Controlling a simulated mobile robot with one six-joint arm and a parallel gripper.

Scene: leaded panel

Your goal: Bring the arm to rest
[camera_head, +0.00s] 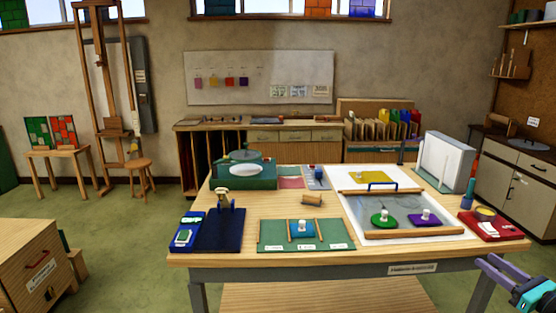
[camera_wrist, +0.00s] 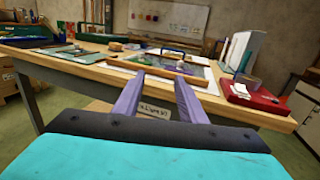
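My gripper (camera_head: 492,264) is at the lower right of the head view, off the front right corner of the worktable (camera_head: 300,262). Its purple fingers and teal body show there. In the wrist view the two purple fingers (camera_wrist: 160,82) stand apart with nothing between them. The table's front edge and its label lie beyond them. On the table, a framed panel (camera_head: 385,206) carries a green piece (camera_head: 376,219) and a purple piece (camera_head: 431,219) with white knobs. A blue piece (camera_head: 302,234) with a white knob sits on a green mat (camera_head: 263,238).
A red case (camera_head: 490,228) stands at the table's right front corner, nearest my gripper. A white upright block (camera_head: 443,163) is behind it. A dark blue mat (camera_head: 222,234) lies at the left. A cabinet (camera_head: 520,185) stands at the right wall. Floor shows around the table.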

